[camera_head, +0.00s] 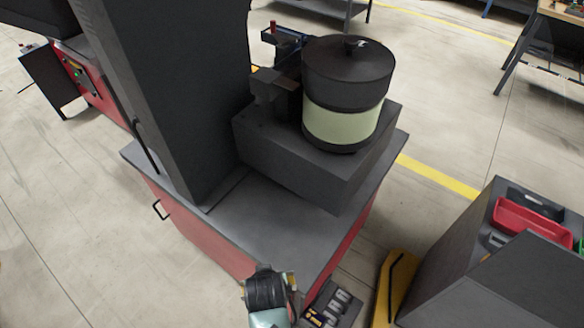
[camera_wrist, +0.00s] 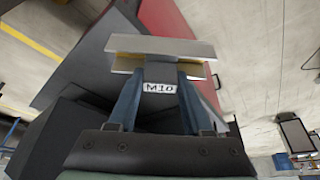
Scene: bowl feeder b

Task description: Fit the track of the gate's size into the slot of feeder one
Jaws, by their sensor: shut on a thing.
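My gripper (camera_wrist: 160,108) is shut on a metal track (camera_wrist: 165,48) with a white label reading M10, in the wrist view. The track lies across the blue fingertips. In the head view my gripper (camera_head: 270,288) is at the bottom, by the front edge of the red cabinet; the track is hard to make out there. A bowl feeder (camera_head: 343,125) with a dark lid and pale green band stands on a dark block on the cabinet. Dark fittings (camera_head: 272,86) sit at its left side. I cannot make out the slot, the gate's size or the feeder's number.
The grey cabinet top (camera_head: 265,235) is clear in front of the feeder. A tall dark column (camera_head: 170,90) stands left of it. A small rack with labelled pieces (camera_head: 332,304) is right of my gripper. A dark cart with a red bin (camera_head: 530,222) stands at the right.

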